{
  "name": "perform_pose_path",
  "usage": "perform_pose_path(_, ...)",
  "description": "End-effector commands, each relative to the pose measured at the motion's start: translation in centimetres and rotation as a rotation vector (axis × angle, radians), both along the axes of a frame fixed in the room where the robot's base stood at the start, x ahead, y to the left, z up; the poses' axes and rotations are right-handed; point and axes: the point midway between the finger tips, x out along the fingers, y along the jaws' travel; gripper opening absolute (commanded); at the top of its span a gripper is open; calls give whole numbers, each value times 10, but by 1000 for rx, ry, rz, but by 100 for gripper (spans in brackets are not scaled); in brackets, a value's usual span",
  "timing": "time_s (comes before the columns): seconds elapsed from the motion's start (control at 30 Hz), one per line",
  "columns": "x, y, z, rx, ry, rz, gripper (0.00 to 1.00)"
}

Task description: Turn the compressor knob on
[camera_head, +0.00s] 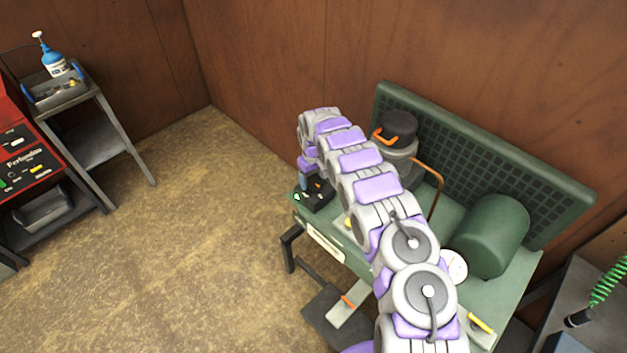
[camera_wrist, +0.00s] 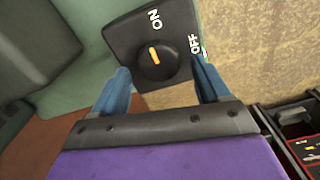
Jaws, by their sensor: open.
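The compressor (camera_head: 500,285) is a green bench-like unit with a grey and black motor, a round tank and a gauge. Its black switch box (camera_head: 318,201) sits at the near left corner, partly hidden by my arm. In the wrist view the black knob (camera_wrist: 170,64) has a short orange mark, running roughly up the picture toward ON; OFF is printed at the right. My gripper (camera_wrist: 160,68) is open, with its blue fingers on either side of the knob. I cannot tell whether they touch it. In the head view the gripper is mostly hidden behind my arm.
A green grille panel (camera_head: 560,195) stands behind the compressor, against brown walls. A side table with a blue bottle (camera_head: 54,62) and a red machine (camera_head: 25,155) are at the left. A bench with a green coiled hose (camera_head: 606,284) is at the right. The floor at left is clear.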

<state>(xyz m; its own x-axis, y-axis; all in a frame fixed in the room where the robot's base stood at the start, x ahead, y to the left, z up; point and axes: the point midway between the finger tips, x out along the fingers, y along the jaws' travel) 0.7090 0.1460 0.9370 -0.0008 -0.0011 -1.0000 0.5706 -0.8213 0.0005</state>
Motion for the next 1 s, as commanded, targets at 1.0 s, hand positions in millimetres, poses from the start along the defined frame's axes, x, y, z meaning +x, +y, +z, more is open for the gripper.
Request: perform_pose_path(1.0,2,-1,158,0,1,0,76)
